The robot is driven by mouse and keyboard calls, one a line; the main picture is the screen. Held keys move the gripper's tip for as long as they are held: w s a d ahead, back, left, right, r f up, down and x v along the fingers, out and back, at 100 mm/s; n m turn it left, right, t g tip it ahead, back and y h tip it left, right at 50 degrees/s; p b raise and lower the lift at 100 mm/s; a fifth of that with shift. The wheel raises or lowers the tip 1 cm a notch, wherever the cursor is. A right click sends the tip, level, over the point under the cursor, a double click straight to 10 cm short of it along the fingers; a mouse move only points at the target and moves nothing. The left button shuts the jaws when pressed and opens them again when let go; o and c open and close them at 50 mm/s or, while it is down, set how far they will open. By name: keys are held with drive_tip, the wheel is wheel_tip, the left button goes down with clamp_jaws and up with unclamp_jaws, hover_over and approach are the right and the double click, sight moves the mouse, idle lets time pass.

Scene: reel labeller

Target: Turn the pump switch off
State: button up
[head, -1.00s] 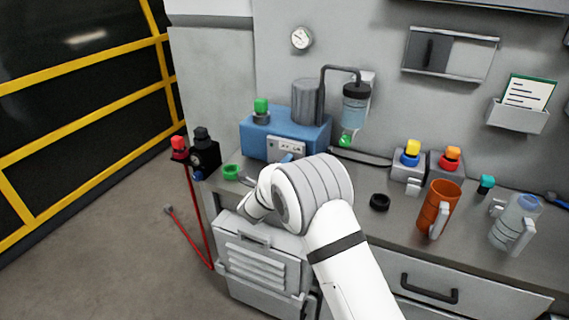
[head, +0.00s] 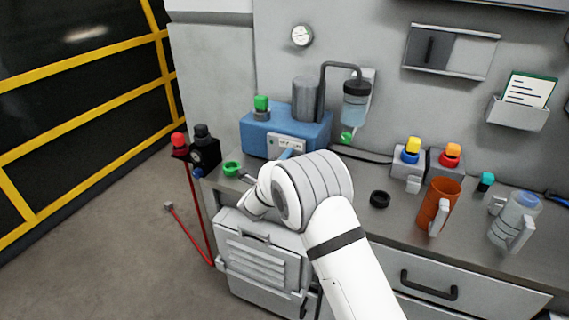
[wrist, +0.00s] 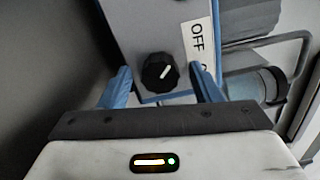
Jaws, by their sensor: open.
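The pump is a blue box (head: 258,136) at the back left of the bench, with a white label plate (head: 284,143) on its front. In the wrist view the switch is a round black knob (wrist: 157,74) with a white pointer line slanting to the upper right. In the head view my wrist hides the knob and most of the gripper.
A green ring (head: 232,168) lies left of my wrist, and a black ring (head: 380,199) lies right of it. An orange mug (head: 438,205) and a clear jug (head: 512,222) stand farther right. A black and red fixture (head: 181,147) is at the bench's left end.

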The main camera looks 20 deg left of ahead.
drive_tip(key=s, duration=0.7)
drive_tip(key=shift+s+a+b, duration=0.3)
drive_tip(key=shift+s+b, duration=0.05)
drive_tip(key=shift+s, duration=0.05)
drive_tip(key=s+d+r+m+g+h, duration=0.1)
drive_tip(key=d+r+m+g+h, duration=0.2)
drive_tip(key=d+m, duration=0.5)
drive_tip(key=s+d+r+m+g+h, duration=0.1)
drive_tip(key=d+r+m+g+h, duration=0.3)
drive_tip(key=d, duration=0.8)
drive_tip(key=s+d+r+m+g+h, duration=0.1)
drive_tip(key=d+m+g, duration=0.1)
drive_tip(key=d+m, duration=0.65)
drive_tip(key=s+d+r+m+g+y+p, duration=0.15)
drive_tip(key=s+d+m+g, duration=0.35)
drive_tip(key=s+d+m, duration=0.6)
drive_tip(key=s+d+r+m+g+y, duration=0.1)
drive_tip(key=s+d+m+y, duration=0.2)
drive_tip(key=s+m+y, duration=0.4)
drive_tip(key=s+m, duration=0.9)
drive_tip(key=m, duration=0.3)
drive_tip(key=shift+y, duration=0.35)
